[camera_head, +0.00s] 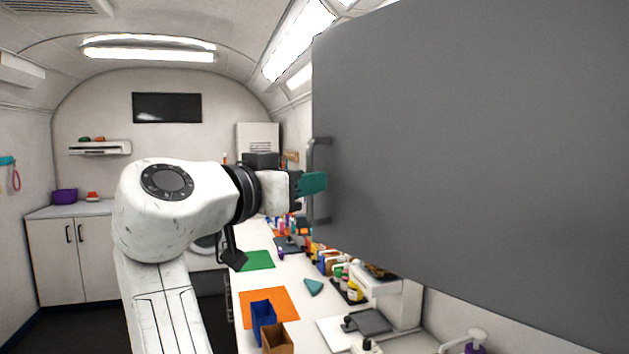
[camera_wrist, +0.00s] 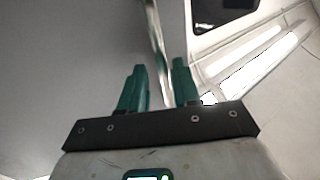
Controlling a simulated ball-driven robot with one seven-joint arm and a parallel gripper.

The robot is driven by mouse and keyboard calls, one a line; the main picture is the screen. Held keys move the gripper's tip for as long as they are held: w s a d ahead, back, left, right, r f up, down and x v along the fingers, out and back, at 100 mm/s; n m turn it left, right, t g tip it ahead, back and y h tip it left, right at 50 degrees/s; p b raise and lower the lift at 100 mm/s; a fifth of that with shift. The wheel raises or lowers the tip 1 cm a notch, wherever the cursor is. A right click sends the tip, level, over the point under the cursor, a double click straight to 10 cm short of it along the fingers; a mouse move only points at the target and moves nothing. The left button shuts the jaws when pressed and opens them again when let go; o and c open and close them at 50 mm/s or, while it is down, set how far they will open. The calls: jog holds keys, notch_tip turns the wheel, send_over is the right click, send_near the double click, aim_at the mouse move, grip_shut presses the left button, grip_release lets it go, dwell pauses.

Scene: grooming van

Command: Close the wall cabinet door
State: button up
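The wall cabinet door (camera_head: 470,150) is a large flat grey panel standing open across the right half of the head view. Its dark bar handle (camera_head: 316,222) runs upright near the door's left edge. My gripper (camera_head: 318,183) has green fingers and is at the handle's mid height, its tips overlapping the handle and door edge. In the wrist view, the two fingers of my gripper (camera_wrist: 158,68) are apart, and the shiny handle bar (camera_wrist: 157,45) shows in the gap between them. Contact cannot be told. The cabinet's inside is hidden behind the door.
Below the door, a white counter (camera_head: 280,278) holds an orange mat (camera_head: 285,303), a blue bin (camera_head: 263,317), a brown bin (camera_head: 278,340) and several bottles (camera_head: 353,289). A purple pump bottle (camera_head: 474,345) stands at the lower right. White cupboards (camera_head: 70,260) stand at the far left.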

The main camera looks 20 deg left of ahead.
jog(key=shift+s+a+p, duration=0.3)
jog(key=shift+s+a, duration=1.2)
jog(key=shift+a, duration=0.25)
